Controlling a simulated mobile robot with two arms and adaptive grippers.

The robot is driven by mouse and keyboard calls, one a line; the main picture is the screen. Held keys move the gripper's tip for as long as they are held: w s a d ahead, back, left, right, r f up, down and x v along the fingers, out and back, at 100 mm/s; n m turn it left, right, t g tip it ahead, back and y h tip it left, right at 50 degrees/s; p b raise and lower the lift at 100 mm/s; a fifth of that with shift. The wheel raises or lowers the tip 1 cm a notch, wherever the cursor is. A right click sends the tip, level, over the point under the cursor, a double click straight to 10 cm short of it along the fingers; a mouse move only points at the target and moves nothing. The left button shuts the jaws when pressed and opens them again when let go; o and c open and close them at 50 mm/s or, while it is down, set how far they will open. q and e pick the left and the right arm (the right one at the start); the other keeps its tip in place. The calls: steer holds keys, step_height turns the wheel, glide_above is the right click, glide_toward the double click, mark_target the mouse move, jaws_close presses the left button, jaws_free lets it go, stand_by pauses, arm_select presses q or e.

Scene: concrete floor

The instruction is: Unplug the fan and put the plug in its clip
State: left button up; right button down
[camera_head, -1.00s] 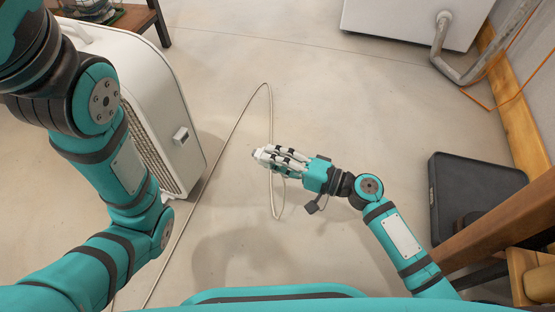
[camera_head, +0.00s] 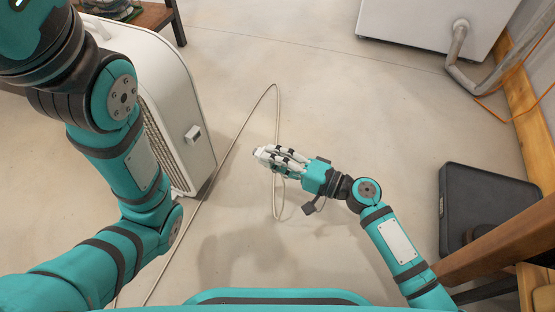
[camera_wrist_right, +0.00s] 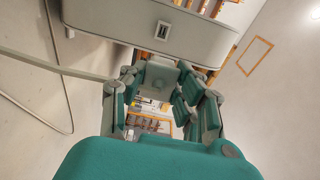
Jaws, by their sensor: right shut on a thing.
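The fan (camera_head: 165,100) is a tall white unit with a grille, standing on the floor at the left of the head view. A small pale clip (camera_head: 193,134) with a dark slot sits on its side; the clip also shows in the right wrist view (camera_wrist_right: 162,30). My right gripper (camera_head: 262,154) is shut on the plug (camera_wrist_right: 160,73), a small light grey block at its fingertips. The fingers partly hide it. The plug is apart from the clip, to its right in the head view. The pale cord (camera_head: 240,130) loops over the floor. My left gripper is out of view.
A black case (camera_head: 490,205) and a brown wooden beam (camera_head: 500,240) are at the right. A white appliance (camera_head: 425,22) with a grey hose (camera_head: 457,55) stands at the back right. A wooden table (camera_head: 150,17) is behind the fan.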

mark_target(258, 158)
steer(key=shift+s+x, duration=0.15)
steer(key=shift+x, duration=1.25)
steer(key=shift+s+x, duration=0.15)
steer(key=shift+x, duration=1.25)
steer(key=shift+a, duration=0.45)
